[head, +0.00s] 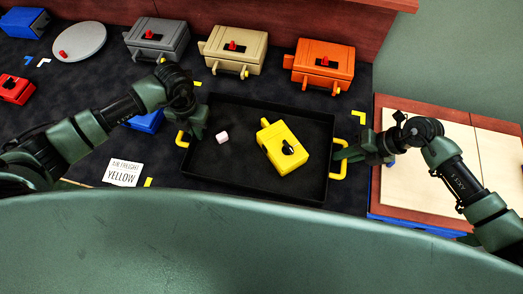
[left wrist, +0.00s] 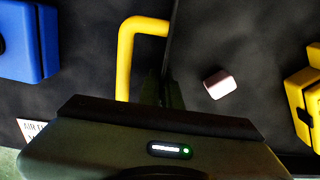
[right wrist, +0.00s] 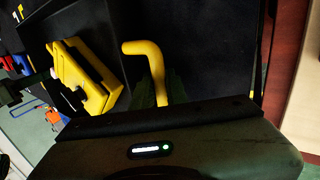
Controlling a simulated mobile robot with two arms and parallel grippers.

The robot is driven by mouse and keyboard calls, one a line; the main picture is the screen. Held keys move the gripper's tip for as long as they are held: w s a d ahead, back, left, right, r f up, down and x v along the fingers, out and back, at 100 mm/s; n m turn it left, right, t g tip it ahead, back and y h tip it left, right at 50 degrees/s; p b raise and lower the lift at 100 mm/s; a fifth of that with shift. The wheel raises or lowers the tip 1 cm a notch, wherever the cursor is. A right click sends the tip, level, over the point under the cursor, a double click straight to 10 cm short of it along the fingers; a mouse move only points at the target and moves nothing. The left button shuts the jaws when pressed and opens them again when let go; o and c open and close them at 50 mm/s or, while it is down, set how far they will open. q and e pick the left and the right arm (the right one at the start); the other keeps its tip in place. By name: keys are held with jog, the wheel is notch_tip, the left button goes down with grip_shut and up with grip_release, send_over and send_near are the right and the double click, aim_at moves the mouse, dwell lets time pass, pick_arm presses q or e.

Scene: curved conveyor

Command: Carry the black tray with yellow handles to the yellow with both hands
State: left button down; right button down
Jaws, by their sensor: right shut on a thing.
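The black tray (head: 225,105) with yellow handles lies on the dark surface. It holds a yellow case (head: 283,145) and a small pale pink block (head: 222,137). My right gripper (head: 345,153) is shut on the right yellow handle (head: 340,172); the right wrist view shows its fingers on both sides of that handle (right wrist: 148,50). My left gripper (head: 197,128) is at the tray's left edge, beside the left yellow handle (head: 182,140). In the left wrist view that handle (left wrist: 125,60) is left of the fingers, whose tips are dark and partly hidden. A white card (head: 123,173) reads "AIR FREIGHT YELLOW".
Grey (head: 157,40), tan (head: 235,50) and orange (head: 321,66) cases stand behind the tray. A blue case (head: 147,121) is behind my left arm. A grey disc (head: 79,41) and red case (head: 15,88) are at left. A wooden-topped table (head: 440,150) adjoins at right.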

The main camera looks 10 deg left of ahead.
pick_arm(q)
jog(key=shift+f, duration=0.45)
pick_arm(e)
jog(key=shift+f, duration=0.5)
pick_arm(q)
jog(key=c, duration=1.6)
grip_release()
jog(key=shift+r, duration=0.2)
pick_arm(e)
jog(key=c, duration=1.4)
grip_release()
jog(key=shift+r, duration=0.2)
pick_arm(q)
jog(key=shift+a, duration=0.1)
jog(key=shift+r, duration=0.15)
